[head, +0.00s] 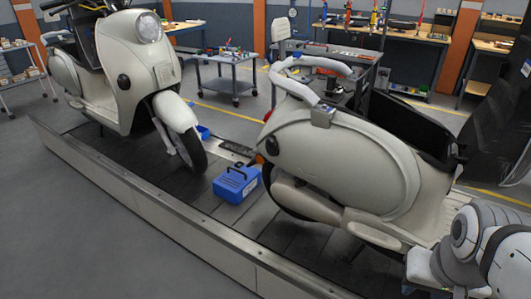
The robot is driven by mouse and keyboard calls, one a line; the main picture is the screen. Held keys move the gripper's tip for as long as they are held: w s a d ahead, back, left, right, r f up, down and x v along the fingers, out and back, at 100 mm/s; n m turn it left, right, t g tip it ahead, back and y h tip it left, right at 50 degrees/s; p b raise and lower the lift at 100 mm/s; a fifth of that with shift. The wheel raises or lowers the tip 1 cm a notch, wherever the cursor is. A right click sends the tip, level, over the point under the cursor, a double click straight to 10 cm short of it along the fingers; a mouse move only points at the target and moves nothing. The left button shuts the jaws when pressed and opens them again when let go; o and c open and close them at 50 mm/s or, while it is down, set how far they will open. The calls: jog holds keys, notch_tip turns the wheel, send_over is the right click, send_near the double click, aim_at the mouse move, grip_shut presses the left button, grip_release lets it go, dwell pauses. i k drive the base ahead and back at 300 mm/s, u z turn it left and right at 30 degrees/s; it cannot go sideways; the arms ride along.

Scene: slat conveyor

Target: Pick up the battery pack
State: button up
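A blue box with a dark carry handle on top, which looks like the battery pack (237,186), sits upright on the dark slat conveyor (125,153). It stands between the front wheel of the left scooter (125,75) and the right scooter (345,165). Its front and top show clearly, and nothing holds it. My gripper is not in view.
A smaller blue object (203,131) and a dark flat piece (236,148) lie behind the box. A raised metal edge (190,232) runs along the conveyor's near side. Tool carts (228,75) and workbenches stand behind. The grey floor at the lower left is clear.

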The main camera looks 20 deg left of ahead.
aim_at(235, 184)
jog(key=u, duration=0.65)
jog(key=k, duration=0.55)
jog(key=u, duration=0.45)
jog(key=i, duration=0.5)
jog(key=u, duration=0.45)
jog(key=k, duration=1.35)
jog(key=u, duration=0.75)
jog(key=i, duration=2.8)
jog(key=z, duration=0.2)
